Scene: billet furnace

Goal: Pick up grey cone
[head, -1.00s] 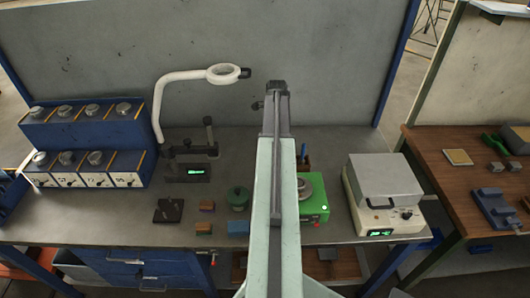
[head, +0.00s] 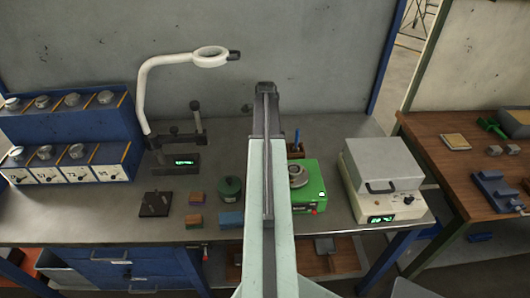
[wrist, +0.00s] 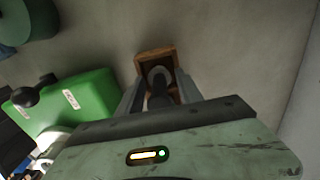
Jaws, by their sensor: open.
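No grey cone can be clearly made out. My gripper's two fingers are apart, one on each side of this dark shape, and I see nothing gripped. In the head view, my arm hides the gripper, and the wooden box (head: 296,154) shows just right of the arm with a blue stick in it.
A green device (head: 309,178) stands right of my arm, with a grey-lidded furnace (head: 383,165) beyond. Left are a green round container (head: 230,188), small blocks (head: 195,199), a dark plate (head: 155,204) and a white ring lamp (head: 143,95). A grey wall closes the back.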

